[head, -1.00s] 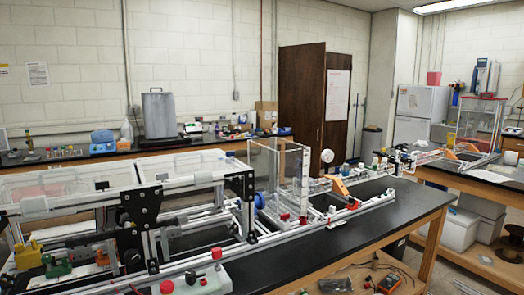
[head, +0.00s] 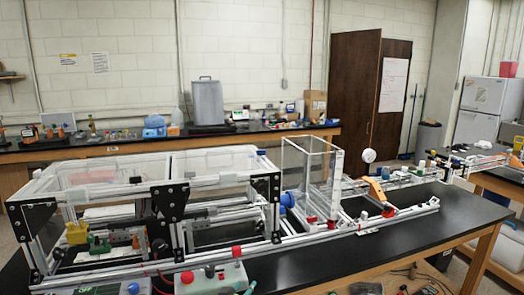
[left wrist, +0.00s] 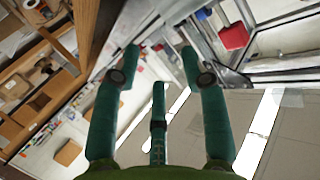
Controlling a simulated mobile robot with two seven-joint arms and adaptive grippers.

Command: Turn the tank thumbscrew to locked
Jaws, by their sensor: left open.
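The clear tank (head: 318,160) stands upright on the extrusion frame in the middle of the head view. A blue round knob (head: 287,200) is at its lower left, and small red knobs (head: 310,219) sit at its base. I cannot tell which of these is the thumbscrew, or whether it is locked. My left gripper (left wrist: 161,62) shows in the left wrist view with its teal fingers spread and nothing between them. Neither gripper shows in the head view. A red part (left wrist: 234,36) lies beyond the fingers at the upper right of the wrist view, apart from them.
The frame (head: 225,255) runs along the black bench (head: 400,235). An orange bracket (head: 377,190) is right of the tank. The bench's right front is mostly clear.

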